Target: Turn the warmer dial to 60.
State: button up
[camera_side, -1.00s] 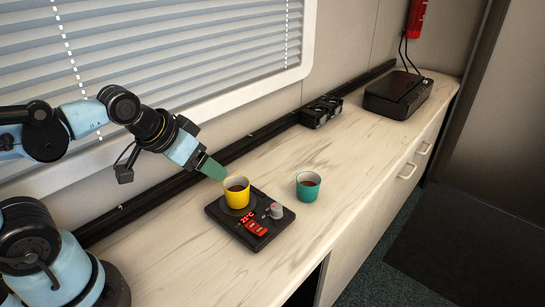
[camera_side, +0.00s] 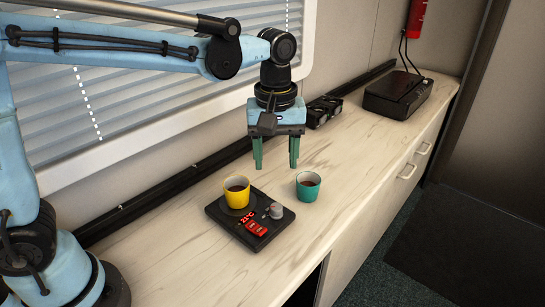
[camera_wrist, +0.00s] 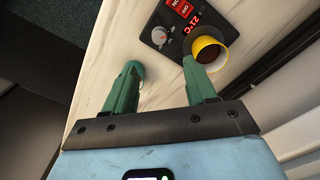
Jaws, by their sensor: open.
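The black warmer (camera_side: 232,225) lies on the counter with a red display reading 21°C and a red switch (camera_side: 256,229). Its grey dial (camera_side: 276,210) is at the right corner; in the wrist view the dial (camera_wrist: 159,36) shows at the warmer's left edge. A yellow cup (camera_side: 237,192) of dark liquid stands on the warmer's plate. A teal cup (camera_side: 308,186) stands on the counter beside it. My gripper (camera_side: 276,168) is open and empty, pointing down above the counter, behind the dial and the teal cup. In the wrist view its green fingers (camera_wrist: 165,82) are spread, the left one partly hiding the teal cup.
A black rail (camera_side: 150,196) runs along the wall under the blinds. A small black device (camera_side: 320,111) sits behind my gripper, and a black box (camera_side: 397,95) with cables stands at the far end. The counter right of the teal cup is clear.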

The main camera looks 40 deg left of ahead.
aim_at(276, 206)
notch_tip(276, 206, down, 12)
jog(key=shift+d+f, duration=0.1)
dwell(0.6)
grip_shut()
